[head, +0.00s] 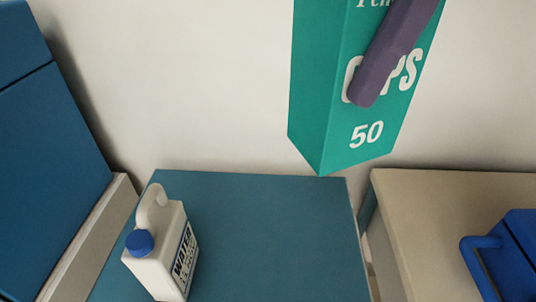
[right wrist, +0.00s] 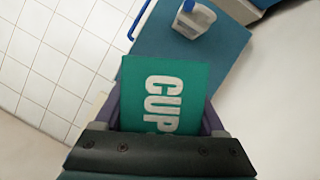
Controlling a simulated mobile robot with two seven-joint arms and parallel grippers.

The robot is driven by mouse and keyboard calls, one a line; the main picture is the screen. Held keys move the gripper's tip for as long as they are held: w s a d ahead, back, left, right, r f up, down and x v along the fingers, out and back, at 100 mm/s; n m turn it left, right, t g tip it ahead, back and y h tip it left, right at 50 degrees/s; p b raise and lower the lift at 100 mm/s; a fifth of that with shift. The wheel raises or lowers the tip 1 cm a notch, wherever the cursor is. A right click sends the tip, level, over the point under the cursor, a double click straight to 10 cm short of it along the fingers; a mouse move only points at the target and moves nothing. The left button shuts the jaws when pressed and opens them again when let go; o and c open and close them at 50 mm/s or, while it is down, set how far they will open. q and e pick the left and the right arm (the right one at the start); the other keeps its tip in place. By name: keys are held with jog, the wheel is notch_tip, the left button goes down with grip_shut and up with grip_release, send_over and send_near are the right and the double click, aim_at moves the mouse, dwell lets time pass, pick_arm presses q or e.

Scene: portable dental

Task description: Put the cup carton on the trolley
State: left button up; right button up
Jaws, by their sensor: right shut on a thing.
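The cup carton (head: 325,110) is a tall green box with white lettering and "50" on its face. In the head view it is in the upper right, tilted a little, its lower corner near the back edge of the blue-green trolley top (head: 260,240). My right gripper (head: 385,60) is shut on the carton; one purple finger lies across its lettered face. In the right wrist view the carton (right wrist: 165,90) sits between both fingers (right wrist: 165,125), with the trolley top (right wrist: 200,60) beyond it. The carton's upper part is cut off in the head view. My left gripper is not in view.
A white water jug (head: 155,260) with a blue cap stands at the trolley's left front. A beige surface (head: 420,220) with a blue handled case (head: 515,250) is on the right. A blue padded thing (head: 50,140) is on the left. The trolley's middle and right are clear.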

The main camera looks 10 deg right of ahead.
jog(key=f+m+b, duration=0.1)
jog(key=f+b, duration=0.4)
jog(key=f, duration=0.5)
jog(key=w+a+f+m+t+b, duration=0.1)
jog(key=f+m+b, duration=0.1)
jog(key=f+b, duration=0.4)
jog(key=f+m+t+b, duration=0.1)
jog(key=f+b, duration=0.4)
jog(key=f, duration=1)
jog(key=shift+w+a+m, duration=0.35)
jog(key=shift+m, duration=0.25)
jog(key=shift+f+b, duration=0.15)
jog(key=shift+b, duration=0.25)
jog(key=o, duration=1.5)
